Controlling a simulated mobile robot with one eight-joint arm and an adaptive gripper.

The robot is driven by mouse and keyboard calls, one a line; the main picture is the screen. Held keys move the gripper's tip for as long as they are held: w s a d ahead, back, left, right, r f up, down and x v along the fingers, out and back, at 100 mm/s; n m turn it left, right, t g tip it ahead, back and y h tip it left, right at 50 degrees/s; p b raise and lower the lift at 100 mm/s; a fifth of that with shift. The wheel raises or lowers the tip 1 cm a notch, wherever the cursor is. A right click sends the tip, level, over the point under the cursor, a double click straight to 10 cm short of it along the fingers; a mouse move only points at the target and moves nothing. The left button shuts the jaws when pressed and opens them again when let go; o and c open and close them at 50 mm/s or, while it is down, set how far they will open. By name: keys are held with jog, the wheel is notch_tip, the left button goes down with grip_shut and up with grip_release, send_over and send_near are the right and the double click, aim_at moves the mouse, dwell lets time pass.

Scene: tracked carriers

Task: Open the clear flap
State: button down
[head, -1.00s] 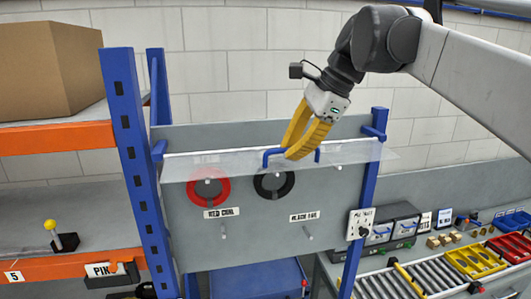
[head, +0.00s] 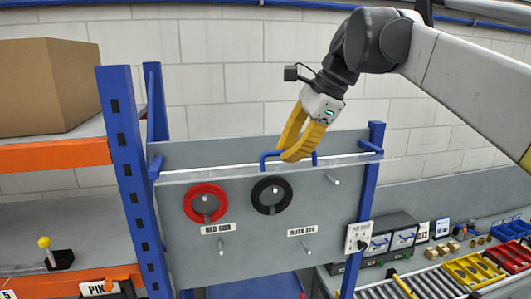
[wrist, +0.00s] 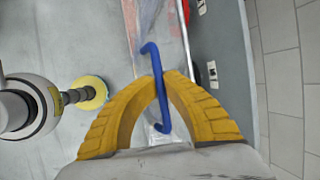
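The clear flap (head: 225,173) is a thin see-through sheet across the upper part of the grey board. In the head view it is seen almost edge-on, sticking out above the coils. Its blue bar handle (head: 268,156) stands on it. My gripper (head: 287,158) reaches down from above, with its yellow fingers around the handle. In the wrist view the fingertips (wrist: 166,74) close in on both sides of the blue handle (wrist: 158,92), which passes between them. A red coil (head: 205,203) and a black coil (head: 271,195) hang on pegs below the flap.
The blue upright (head: 130,185) stands left of the board, beside an orange-edged shelf (head: 55,154) with a cardboard box. A blue post (head: 371,190) stands at the right. A roller conveyor (head: 425,286) with coloured trays lies at the lower right.

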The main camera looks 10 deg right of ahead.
jog(key=c, duration=1.5)
grip_release()
jog(key=shift+w+d, duration=0.1)
jog(key=v, duration=1.2)
jog(key=shift+f, duration=0.1)
